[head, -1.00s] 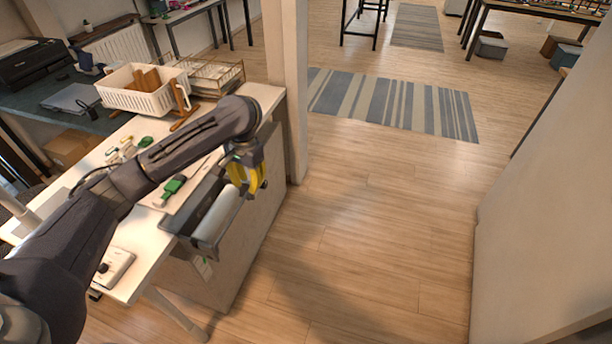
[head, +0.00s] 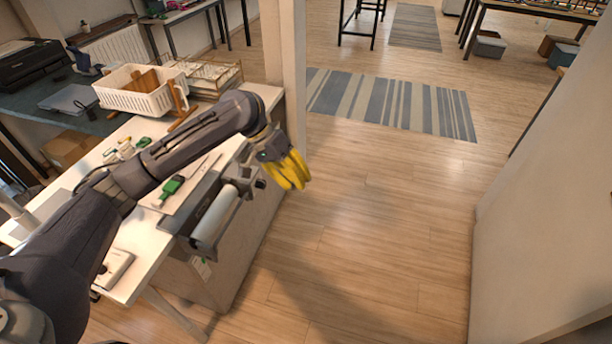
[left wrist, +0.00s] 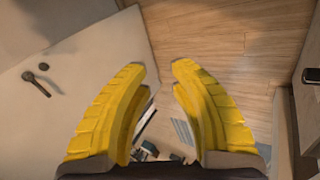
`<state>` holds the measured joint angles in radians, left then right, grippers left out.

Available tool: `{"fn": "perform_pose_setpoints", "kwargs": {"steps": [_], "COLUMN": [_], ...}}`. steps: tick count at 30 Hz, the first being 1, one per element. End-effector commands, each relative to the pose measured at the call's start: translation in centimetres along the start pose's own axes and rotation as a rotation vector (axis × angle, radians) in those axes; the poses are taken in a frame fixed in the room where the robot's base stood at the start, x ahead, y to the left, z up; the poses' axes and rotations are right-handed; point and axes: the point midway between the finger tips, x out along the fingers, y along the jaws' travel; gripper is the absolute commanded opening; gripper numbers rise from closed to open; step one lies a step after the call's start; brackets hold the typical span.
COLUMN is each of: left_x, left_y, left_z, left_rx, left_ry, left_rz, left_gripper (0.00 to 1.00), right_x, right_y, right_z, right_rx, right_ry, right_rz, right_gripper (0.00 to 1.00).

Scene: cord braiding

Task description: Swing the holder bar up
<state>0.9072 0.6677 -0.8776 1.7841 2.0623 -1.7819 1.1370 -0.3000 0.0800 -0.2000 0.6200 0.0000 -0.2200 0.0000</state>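The holder bar (head: 238,210) is a grey bar along the front edge of the white worktable, beside a pale roll (head: 214,216). A dark knob-like end shows at its far end. My left gripper (head: 298,178) has yellow fingers. It hangs over the floor just right of the bar's far end, apart from it. In the left wrist view the two yellow fingers (left wrist: 160,69) are spread with nothing between their tips. My right gripper is in neither view.
The worktable (head: 128,268) carries a white basket (head: 138,98), a wire rack (head: 212,76) and a green-handled tool (head: 171,187). A pale post (head: 284,70) stands behind the gripper. The wooden floor (head: 385,230) to the right is clear.

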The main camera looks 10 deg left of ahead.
Motion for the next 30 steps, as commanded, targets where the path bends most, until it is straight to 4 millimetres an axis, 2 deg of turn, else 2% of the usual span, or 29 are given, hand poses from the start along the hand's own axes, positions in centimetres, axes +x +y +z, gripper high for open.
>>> {"fn": "perform_pose_setpoints", "kwargs": {"steps": [6,12,26,30], "left_x": [-0.3,-0.5,-0.5,0.3], "left_y": [1.7,2.4,2.5,1.8], "left_z": [-0.7,-1.0,-1.0,-1.5], "left_rx": [0.010,0.012,0.014,-0.001], "left_ry": [0.031,0.044,0.046,0.063], "left_rz": [0.067,0.093,0.097,0.100], "left_gripper": [0.21,0.21,0.21,0.21], "right_x": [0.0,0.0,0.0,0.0], "right_y": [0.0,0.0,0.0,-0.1], "right_z": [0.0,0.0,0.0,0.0], "right_rx": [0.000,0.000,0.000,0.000], "right_ry": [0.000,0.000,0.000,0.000], "right_rz": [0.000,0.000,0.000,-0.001], "right_gripper": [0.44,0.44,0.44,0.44]}}
